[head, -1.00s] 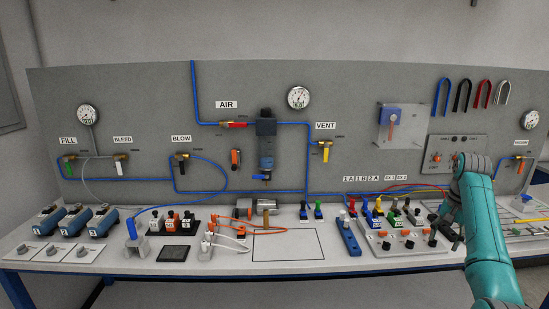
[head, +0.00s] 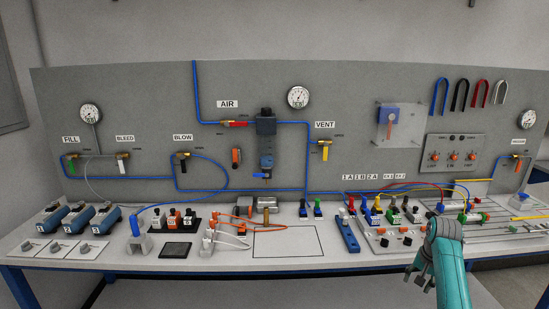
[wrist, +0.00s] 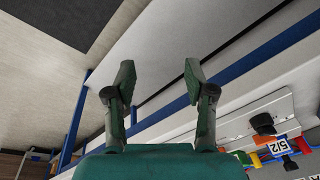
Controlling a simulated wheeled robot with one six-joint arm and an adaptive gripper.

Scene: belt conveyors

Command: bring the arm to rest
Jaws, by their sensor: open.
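My teal arm (head: 452,274) reaches up from the lower right of the head view and bends at the front of the bench. My gripper (head: 418,281) hangs low there, in front of the bench's front edge. In the wrist view my gripper (wrist: 158,80) shows two green-tipped fingers set wide apart with nothing between them. The fingers are clear of the bench and touch nothing that I can see.
The workbench (head: 215,263) carries a connector board (head: 394,246), which also shows at the lower right of the wrist view (wrist: 250,118). A blue block (head: 348,236) stands left of the board. A grey upright panel (head: 350,95) with valves and gauges stands behind. Floor (wrist: 45,110) lies open before the bench.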

